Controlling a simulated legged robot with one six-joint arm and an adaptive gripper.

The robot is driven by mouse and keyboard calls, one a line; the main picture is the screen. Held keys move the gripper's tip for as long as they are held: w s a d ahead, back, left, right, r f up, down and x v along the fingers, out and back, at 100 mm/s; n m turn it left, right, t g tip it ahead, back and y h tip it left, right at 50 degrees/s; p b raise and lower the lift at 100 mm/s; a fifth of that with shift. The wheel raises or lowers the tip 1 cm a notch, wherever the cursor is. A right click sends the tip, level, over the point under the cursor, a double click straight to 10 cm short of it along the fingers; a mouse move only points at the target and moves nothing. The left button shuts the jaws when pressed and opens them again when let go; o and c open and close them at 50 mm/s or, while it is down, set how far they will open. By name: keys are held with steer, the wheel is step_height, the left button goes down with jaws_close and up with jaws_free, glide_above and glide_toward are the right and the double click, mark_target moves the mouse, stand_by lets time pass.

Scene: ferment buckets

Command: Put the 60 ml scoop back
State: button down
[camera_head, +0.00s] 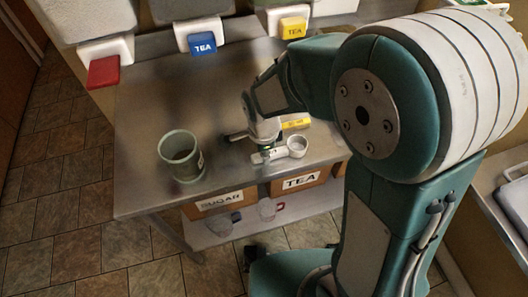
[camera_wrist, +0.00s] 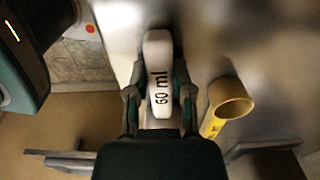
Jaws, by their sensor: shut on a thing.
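The white scoop (camera_head: 298,146) is at the right front of the steel worktop (camera_head: 150,110), with its round cup toward the right. Its handle (camera_wrist: 158,75) reads "60 ml" in the wrist view. My gripper (camera_wrist: 158,100) is shut on this handle, one finger on each side. In the head view my gripper (camera_head: 262,140) is just behind the handle. I cannot tell whether the scoop touches the worktop.
A yellow scoop (camera_wrist: 230,98) lies close to the right of my gripper; its handle (camera_head: 296,124) shows behind the white scoop. A green pot (camera_head: 182,156) stands at the left. Boxes marked SUGAR (camera_head: 220,203) and TEA (camera_head: 298,183) are below the front edge.

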steer(key=c, duration=0.5)
jaws_free()
steer(key=shift+f, duration=0.1)
step_height(320, 180, up, 12)
steer(key=s+d+r+n+t, duration=0.2)
steer(key=s+d+r+n, duration=0.2)
steer(key=d+n, duration=0.3)
steer(key=s+d+r+n+t, duration=0.3)
steer(key=s+d+r+n, duration=0.1)
steer(key=s+d+n, duration=0.3)
steer(key=shift+s+d+n+t, duration=0.3)
steer(key=shift+n, duration=0.1)
